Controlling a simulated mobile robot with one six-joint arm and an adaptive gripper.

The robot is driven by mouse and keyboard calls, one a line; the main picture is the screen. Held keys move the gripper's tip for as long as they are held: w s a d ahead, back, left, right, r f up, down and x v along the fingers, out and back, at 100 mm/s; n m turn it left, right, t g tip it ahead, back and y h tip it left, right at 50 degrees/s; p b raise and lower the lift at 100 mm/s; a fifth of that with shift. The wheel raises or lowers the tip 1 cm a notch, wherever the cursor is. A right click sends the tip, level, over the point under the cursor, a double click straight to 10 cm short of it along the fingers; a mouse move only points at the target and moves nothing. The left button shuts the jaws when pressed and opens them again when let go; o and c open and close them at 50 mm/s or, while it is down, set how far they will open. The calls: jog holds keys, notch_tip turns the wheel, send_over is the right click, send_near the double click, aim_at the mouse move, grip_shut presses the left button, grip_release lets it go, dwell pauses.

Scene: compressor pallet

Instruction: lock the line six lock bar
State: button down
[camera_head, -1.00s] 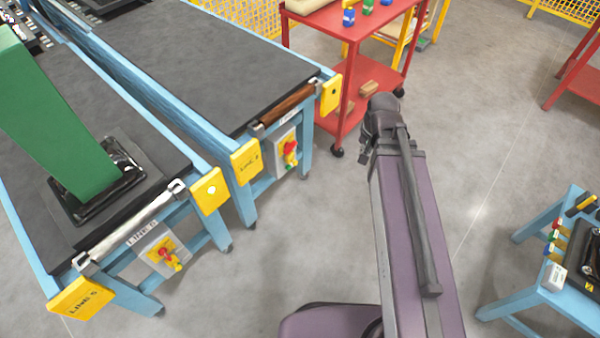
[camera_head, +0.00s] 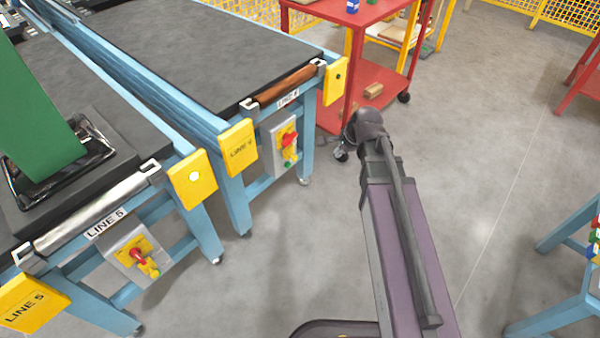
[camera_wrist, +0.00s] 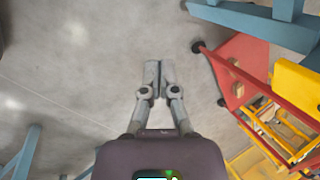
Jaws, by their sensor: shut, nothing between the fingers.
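The line six conveyor (camera_head: 215,55) is the right-hand one of two blue-framed lines in the head view. Its lock bar (camera_head: 285,86) is a brown bar lying across the line's end, between two silver end brackets. I cannot tell whether it is latched. The line six label (camera_head: 288,98) hangs just under it. My gripper (camera_wrist: 159,70) is shut and empty in the wrist view, over bare floor. In the head view my arm stands to the right of line six, apart from the bar, and the fingers are not visible there.
Line five's silver bar (camera_head: 95,213) is to the left, with a green column (camera_head: 35,115) behind it. A control box (camera_head: 284,140) sits below line six's bar. A red cart (camera_head: 375,90) stands beyond my arm. The grey floor between is clear.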

aim_at(292, 154)
jog(key=w+a+f+m+t+b, duration=0.1)
jog(key=w+a+f+m+b, duration=0.1)
jog(key=f+b, duration=0.3)
jog(key=w+a+f+m+y+b, duration=0.1)
jog(key=w+a+f+m+b, duration=0.2)
jog(key=f+m+b, duration=0.2)
jog(key=w+a+f+m+t+y+b, duration=0.1)
jog(key=w+a+f+m+b, duration=0.1)
jog(key=f+b, duration=0.5)
jog(key=shift+w+a+f+m+t+b, duration=0.15)
jog(key=shift+w+a+m+t+b, duration=0.15)
jog(key=shift+w+m+b, duration=0.6)
jog(key=shift+s, duration=0.2)
jog(key=b+x, duration=0.8)
jog(key=x, duration=0.2)
jog(key=shift+a+r+p, duration=0.25)
jog(key=shift+r+p, duration=0.8)
jog(key=shift+p, duration=0.05)
jog(key=shift+a+r+p, duration=0.3)
jog(key=shift+r+p, duration=0.7)
jog(key=shift+p, duration=0.05)
jog(key=shift+r, duration=0.1)
